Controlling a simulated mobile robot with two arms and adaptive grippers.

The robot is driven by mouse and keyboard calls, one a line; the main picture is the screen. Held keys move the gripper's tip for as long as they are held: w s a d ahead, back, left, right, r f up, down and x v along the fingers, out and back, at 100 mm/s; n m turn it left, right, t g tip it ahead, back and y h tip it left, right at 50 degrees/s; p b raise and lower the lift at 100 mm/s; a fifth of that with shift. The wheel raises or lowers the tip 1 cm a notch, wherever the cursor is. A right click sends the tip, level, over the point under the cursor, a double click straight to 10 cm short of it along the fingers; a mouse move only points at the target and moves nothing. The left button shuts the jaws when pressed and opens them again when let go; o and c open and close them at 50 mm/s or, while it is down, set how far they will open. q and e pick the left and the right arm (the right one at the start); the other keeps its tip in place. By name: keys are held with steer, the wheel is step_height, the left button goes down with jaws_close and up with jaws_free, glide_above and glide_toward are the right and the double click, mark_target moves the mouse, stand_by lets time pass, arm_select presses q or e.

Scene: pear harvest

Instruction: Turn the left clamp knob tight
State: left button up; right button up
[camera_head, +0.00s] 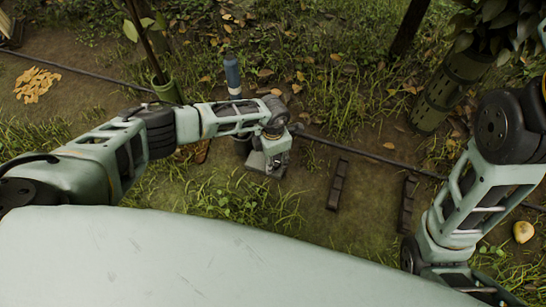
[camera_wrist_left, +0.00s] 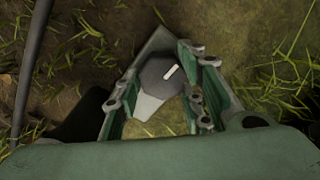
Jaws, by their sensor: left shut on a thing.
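The left clamp knob (camera_wrist_left: 160,76) is a dark grey, many-sided cap with a short white mark, seen from above in the left wrist view. It sits on a pale grey clamp plate (camera_wrist_left: 150,106). My left gripper (camera_wrist_left: 157,83) has its green-lined fingers on either side of the knob and is shut on it. In the head view my left gripper (camera_head: 277,150) points down over the clamp base (camera_head: 257,166), and the knob is hidden behind it. My right arm comes down at the right, and its gripper does not show.
A blue bottle (camera_head: 232,75) stands behind my left arm. A dark hose (camera_head: 350,144) crosses the ground. Two dark bars (camera_head: 339,185) (camera_head: 408,203) lie right of the clamp. A yellow pear (camera_head: 523,231) lies at far right. A green trunk guard (camera_head: 452,92) stands behind.

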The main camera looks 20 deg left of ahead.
arm_select(q)
steer(key=shift+w+a, duration=0.2)
steer(key=shift+a, duration=0.3)
steer(key=o, duration=0.8)
steer(key=shift+c, duration=0.2)
steer(key=shift+o, duration=1.4)
steer(key=shift+f, duration=0.1)
steer(key=shift+d, duration=0.1)
steer(key=shift+d, duration=0.1)
step_height(320, 180, up, 12)
steer(key=shift+s, duration=0.15)
